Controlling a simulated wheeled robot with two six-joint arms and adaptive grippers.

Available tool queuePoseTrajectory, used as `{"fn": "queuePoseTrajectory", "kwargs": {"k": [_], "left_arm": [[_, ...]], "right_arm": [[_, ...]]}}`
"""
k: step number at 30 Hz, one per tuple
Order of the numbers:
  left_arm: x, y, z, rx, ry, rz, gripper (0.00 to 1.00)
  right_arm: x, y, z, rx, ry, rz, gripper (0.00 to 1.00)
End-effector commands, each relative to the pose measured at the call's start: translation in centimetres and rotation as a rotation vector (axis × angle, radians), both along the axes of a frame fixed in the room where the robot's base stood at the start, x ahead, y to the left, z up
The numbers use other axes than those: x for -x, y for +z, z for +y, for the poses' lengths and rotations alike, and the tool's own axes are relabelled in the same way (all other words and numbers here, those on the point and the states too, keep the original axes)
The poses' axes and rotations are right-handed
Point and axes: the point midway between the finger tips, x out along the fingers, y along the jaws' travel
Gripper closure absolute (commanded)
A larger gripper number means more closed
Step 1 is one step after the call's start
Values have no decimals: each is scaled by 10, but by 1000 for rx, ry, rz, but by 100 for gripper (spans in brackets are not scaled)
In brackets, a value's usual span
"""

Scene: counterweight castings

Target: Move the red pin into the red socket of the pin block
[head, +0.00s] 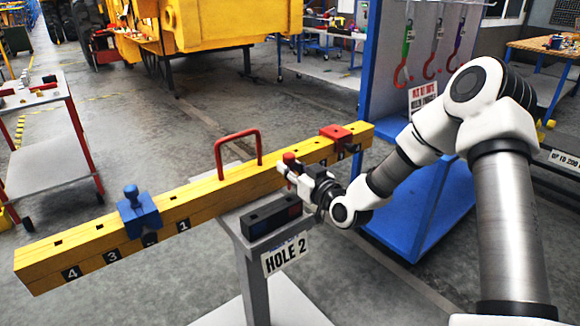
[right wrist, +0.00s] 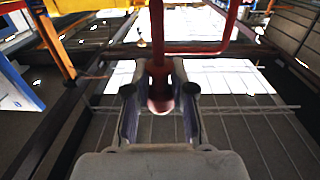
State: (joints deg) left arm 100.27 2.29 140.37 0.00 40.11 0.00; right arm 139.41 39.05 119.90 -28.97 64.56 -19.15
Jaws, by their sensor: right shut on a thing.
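The red pin (head: 289,158) shows as a red knob at my right gripper (head: 291,170), in front of the yellow beam in the head view. In the right wrist view, the two fingers of the right gripper (right wrist: 160,108) are closed on the red pin (right wrist: 159,95). The dark pin block (head: 262,222) sits on a grey stand just below and left of the gripper. It has a reddish part at its right and a bluish part at its left; its socket openings are hard to make out. My left gripper is not in view.
The long yellow beam (head: 100,240) carries a red handle (head: 238,135), a blue casting with a blue knob (head: 138,218) and a red casting (head: 338,133). The grey stand (head: 250,268) has a HOLE 2 sign (head: 286,255). A blue rack (head: 420,200) stands behind my right arm.

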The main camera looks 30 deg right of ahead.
Motion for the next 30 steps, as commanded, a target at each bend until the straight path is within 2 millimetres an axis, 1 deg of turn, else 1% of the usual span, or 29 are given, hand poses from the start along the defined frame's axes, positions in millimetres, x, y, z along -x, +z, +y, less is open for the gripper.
{"fn": "queuePoseTrajectory", "kwargs": {"k": [1,30], "left_arm": [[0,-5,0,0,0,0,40],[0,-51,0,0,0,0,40]], "right_arm": [[0,-6,0,0,0,0,100],[0,-63,0,0,0,-1,100]]}}
